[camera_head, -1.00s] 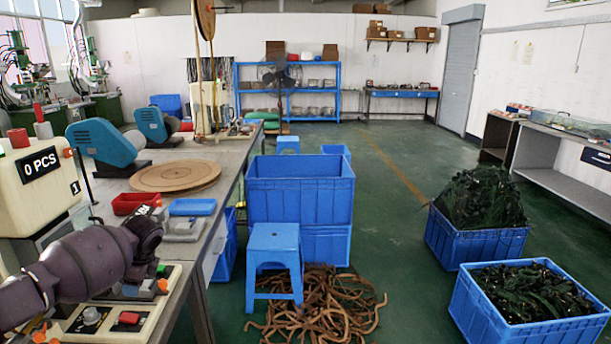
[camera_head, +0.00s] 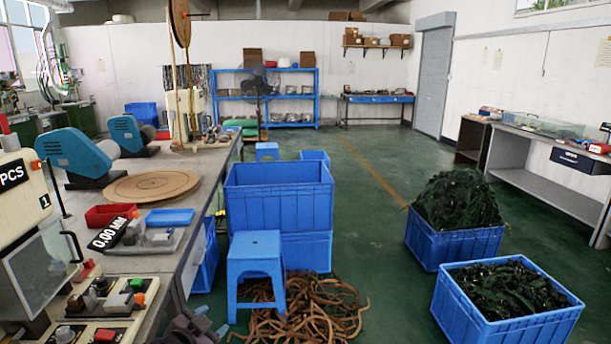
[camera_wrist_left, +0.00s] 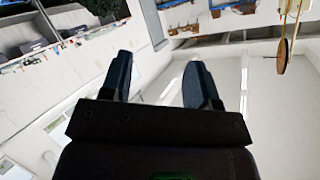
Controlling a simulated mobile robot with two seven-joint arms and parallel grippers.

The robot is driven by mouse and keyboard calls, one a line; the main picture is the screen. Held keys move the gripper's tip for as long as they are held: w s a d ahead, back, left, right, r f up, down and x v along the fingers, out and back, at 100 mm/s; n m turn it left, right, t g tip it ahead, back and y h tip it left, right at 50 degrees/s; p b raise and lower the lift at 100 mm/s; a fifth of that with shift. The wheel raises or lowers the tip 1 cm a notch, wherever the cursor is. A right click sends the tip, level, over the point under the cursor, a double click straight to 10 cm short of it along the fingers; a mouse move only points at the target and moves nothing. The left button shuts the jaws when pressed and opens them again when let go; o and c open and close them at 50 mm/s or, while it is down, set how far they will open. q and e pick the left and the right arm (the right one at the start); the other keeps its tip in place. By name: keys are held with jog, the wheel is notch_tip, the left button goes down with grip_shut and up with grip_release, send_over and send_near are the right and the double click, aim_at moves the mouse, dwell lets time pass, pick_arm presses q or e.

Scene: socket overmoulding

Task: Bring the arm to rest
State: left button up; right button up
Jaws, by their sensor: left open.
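My left gripper (camera_head: 211,320) is at the bottom edge of the head view, low beside the front corner of the workbench. Only its dark end and fingertips show there. In the left wrist view, its two dark fingers (camera_wrist_left: 158,68) stand apart with nothing between them. Behind them are pale walls, tilted in the picture. My right gripper is not in view.
The workbench (camera_head: 206,180) on the left carries a round wooden board (camera_head: 150,186), red and blue trays and machines. A blue stool (camera_head: 256,262), a large blue crate (camera_head: 280,205) and brown strips (camera_head: 305,318) are close to my gripper.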

pick_arm(q)
jog(key=s+a+f+n+y, duration=0.1)
jog(key=s+f, duration=0.4)
jog(key=s, duration=0.5)
jog(key=s+a+f+n+g+y, duration=0.1)
jog(key=s+a+f+n, duration=0.2)
jog(key=s, duration=0.8)
jog(key=s+a+f+n+g+y, duration=0.1)
jog(key=s+a+f+n+y, duration=0.1)
jog(key=s+f+n, duration=0.2)
jog(key=s+f, duration=0.3)
jog(key=s, duration=0.4)
jog(key=shift+a+f, duration=0.15)
jog(key=shift+f, duration=0.05)
